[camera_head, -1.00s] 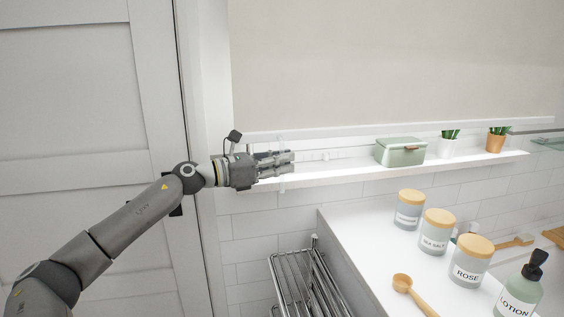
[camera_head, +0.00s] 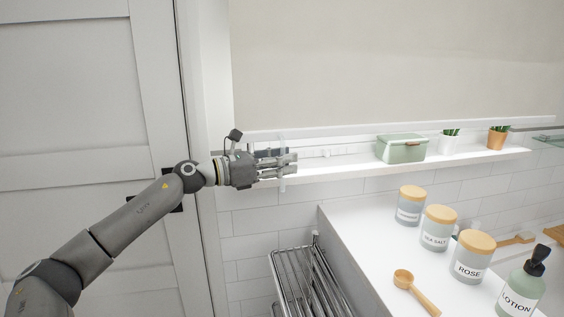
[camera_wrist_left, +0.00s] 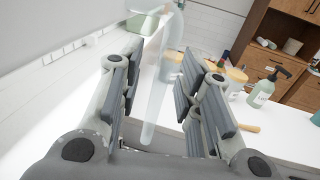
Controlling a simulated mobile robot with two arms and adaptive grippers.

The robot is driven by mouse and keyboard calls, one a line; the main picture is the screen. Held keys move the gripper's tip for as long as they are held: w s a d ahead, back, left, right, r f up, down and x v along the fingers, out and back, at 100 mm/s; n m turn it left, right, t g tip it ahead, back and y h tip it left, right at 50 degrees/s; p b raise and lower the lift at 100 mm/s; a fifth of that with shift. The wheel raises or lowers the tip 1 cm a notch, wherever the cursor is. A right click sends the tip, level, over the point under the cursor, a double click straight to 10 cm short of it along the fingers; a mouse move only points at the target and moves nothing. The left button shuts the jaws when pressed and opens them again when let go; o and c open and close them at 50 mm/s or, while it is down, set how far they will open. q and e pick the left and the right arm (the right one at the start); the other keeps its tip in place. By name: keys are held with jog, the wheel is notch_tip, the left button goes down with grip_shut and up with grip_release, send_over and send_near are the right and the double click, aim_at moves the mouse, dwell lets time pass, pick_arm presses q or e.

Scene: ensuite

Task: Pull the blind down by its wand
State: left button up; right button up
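The cream blind (camera_head: 390,60) covers the upper right of the head view, with a white bottom rail (camera_head: 420,127) just above the shelf. The wand (camera_head: 282,146) is a clear rod in front of the shelf's left end. In the left wrist view the translucent wand (camera_wrist_left: 153,105) stands between my left gripper's two fingers, with a gap visible on each side. My left gripper (camera_head: 284,168) is open around the wand, and its fingers point right in the head view. My right gripper is in neither view.
A white shelf (camera_head: 340,171) holds a green box (camera_head: 402,151) and two potted plants. A wire rack (camera_head: 305,280) stands below. The white counter (camera_head: 370,245) carries several jars, a wooden scoop (camera_head: 415,293) and a lotion bottle (camera_head: 522,286). A door (camera_head: 85,120) is at left.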

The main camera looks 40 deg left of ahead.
pick_arm(q)
jog(key=v, duration=1.2)
dwell(0.6)
dwell(0.4)
